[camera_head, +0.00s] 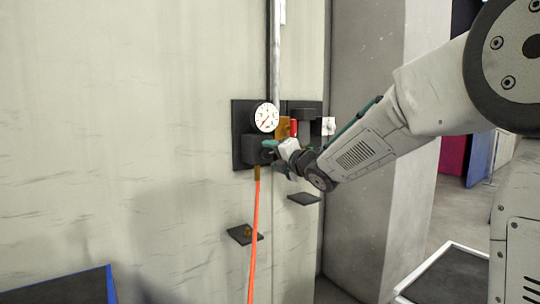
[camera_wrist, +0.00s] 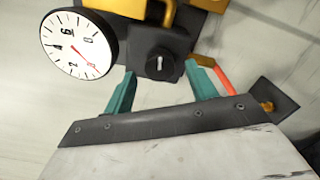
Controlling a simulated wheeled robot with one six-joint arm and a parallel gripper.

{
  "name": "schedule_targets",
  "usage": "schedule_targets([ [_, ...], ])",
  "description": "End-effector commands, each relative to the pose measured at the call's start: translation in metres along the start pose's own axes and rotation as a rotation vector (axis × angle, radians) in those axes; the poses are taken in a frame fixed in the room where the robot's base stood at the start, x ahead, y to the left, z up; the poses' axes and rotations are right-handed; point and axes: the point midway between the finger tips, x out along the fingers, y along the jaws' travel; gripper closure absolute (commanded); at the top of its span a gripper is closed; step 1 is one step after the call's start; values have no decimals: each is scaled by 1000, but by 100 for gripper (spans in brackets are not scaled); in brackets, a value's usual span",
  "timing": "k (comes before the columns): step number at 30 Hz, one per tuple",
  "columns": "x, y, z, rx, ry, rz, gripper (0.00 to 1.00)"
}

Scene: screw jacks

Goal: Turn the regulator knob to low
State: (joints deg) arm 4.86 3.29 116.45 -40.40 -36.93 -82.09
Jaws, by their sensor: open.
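The regulator is a dark block on a wall plate, with a white round gauge (camera_head: 265,117) above it. In the wrist view the gauge (camera_wrist: 78,43) has a red needle. The regulator knob (camera_wrist: 160,63) is black and round with a short white mark, which runs roughly up and down in that view. My gripper (camera_wrist: 161,72) is open, with its teal fingers on either side of the knob. Whether either finger touches it I cannot tell. In the head view my gripper (camera_head: 268,148) is at the regulator's right side and hides the knob.
An orange hose (camera_head: 253,230) hangs below the regulator. A brass part (camera_head: 283,128) and a red part (camera_head: 293,127) sit just right of the gauge. Two small dark shelves, a lower one (camera_head: 241,236) and a higher one (camera_head: 304,199), jut from the wall below. A pipe (camera_head: 276,60) runs upward.

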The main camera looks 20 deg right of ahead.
Motion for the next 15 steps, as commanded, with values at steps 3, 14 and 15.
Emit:
schedule_targets([
  [3, 14, 0, 0, 1, 1, 0, 43],
  [14, 22, 0, 0, 1, -1, -1, 43],
  [15, 22, 0, 0, 1, -1, -1, 46],
])
